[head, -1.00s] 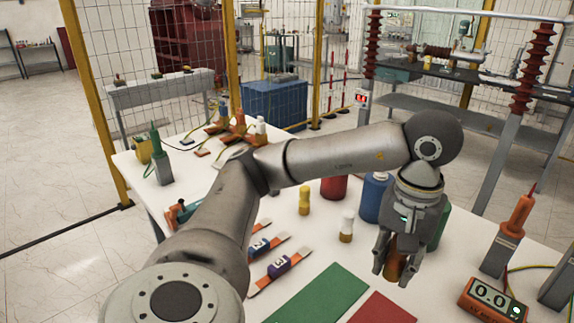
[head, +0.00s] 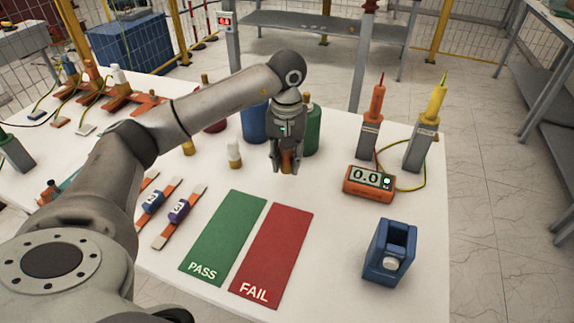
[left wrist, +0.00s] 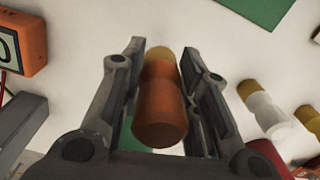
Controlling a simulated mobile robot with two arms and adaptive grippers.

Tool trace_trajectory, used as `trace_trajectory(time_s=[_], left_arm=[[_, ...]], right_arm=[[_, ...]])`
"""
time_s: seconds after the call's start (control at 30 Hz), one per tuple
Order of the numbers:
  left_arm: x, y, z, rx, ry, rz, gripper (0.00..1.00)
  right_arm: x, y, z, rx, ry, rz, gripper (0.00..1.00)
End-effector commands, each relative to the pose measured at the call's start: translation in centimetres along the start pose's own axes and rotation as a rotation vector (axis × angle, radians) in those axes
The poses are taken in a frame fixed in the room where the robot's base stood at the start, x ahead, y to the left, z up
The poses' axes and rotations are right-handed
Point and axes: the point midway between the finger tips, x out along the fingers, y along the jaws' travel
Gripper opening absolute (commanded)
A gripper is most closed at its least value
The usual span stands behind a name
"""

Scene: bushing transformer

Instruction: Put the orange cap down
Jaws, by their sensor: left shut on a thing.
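The orange cap (left wrist: 160,105) is a small orange cylinder with a yellowish end, between the two fingers of my left gripper (left wrist: 163,90) in the left wrist view. In the head view the left gripper (head: 286,166) points down over the white table (head: 340,195), shut on the orange cap (head: 287,161). I cannot tell whether the cap touches the table. The fingers hide part of it. My right gripper is not in view.
A white cap (head: 234,155) and a yellow cap (head: 188,147) stand left of the gripper. Blue (head: 254,123) and green (head: 312,130) bottles stand just behind. Green PASS (head: 224,238) and red FAIL (head: 272,255) mats lie in front. An orange meter (head: 369,183) and blue holder (head: 389,252) are right.

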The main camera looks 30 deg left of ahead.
Motion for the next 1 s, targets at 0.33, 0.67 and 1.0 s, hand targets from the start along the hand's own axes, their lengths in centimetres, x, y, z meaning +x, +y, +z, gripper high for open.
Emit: trace_trajectory(time_s=[0.33,0.67,1.0], left_arm=[[3.6,-0.1,-0.9,0.001,-0.003,-0.001,0.06],[4.3,-0.1,-0.9,0.001,0.001,0.0,0.06],[4.6,-0.1,-0.9,0.001,0.0,0.0,0.51]], right_arm=[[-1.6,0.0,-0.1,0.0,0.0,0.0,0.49],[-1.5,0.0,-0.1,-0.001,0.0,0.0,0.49],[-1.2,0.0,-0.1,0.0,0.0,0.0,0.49]])
